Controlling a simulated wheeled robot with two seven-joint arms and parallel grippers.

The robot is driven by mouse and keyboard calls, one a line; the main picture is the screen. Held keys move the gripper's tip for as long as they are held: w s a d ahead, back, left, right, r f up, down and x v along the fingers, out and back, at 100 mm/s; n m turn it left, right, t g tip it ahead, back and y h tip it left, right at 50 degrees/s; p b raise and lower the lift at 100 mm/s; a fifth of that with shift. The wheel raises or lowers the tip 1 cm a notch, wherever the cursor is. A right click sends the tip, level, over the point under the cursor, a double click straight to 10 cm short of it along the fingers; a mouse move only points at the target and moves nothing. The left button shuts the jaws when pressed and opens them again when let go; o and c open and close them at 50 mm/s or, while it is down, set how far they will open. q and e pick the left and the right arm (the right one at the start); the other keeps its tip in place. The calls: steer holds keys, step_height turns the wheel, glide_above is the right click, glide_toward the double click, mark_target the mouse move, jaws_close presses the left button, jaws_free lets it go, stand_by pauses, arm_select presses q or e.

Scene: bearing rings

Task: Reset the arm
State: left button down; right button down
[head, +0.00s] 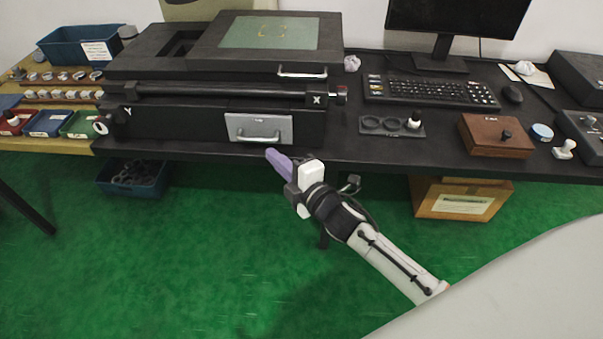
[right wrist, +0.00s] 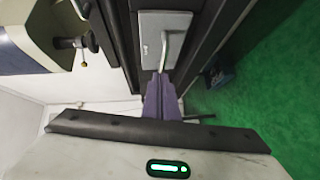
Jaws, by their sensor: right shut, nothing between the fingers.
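My right gripper (head: 278,160) has purple fingers and is shut and empty. In the head view it is in front of the table's front edge, just below the grey drawer front (head: 259,130) of the black machine (head: 190,118). In the right wrist view the purple fingers (right wrist: 161,82) point at the metal handle (right wrist: 164,50) of that drawer front. I cannot tell whether the fingertips touch the handle. The drawer looks shut. My left gripper is not in view.
A black ring holder (head: 391,127), a brown wooden box (head: 495,136) and a keyboard (head: 430,91) are on the black table to the right. Coloured bins, including a green one (head: 80,125), are at the left. A cardboard box (head: 460,200) is under the table. Green floor is open in front.

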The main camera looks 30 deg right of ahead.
steer(key=f+v, duration=0.1)
steer(key=v, duration=0.8)
steer(key=shift+r, duration=0.4)
steer(key=shift+s+d, duration=0.1)
steer(key=shift+d, duration=0.05)
steer(key=s+a+f+m+g, duration=0.2)
steer(key=s+f+m+g, duration=0.2)
steer(key=s+f+m, duration=0.4)
steer(key=s+a+f+m+g, duration=0.2)
steer(key=s+f+m+g, duration=0.1)
steer(key=s+f+m, duration=0.5)
steer(key=s+f, duration=0.3)
steer(key=s, duration=0.1)
steer(key=shift+s+a+g, duration=0.3)
steer(key=shift+g, duration=0.1)
steer(key=shift+d, duration=0.1)
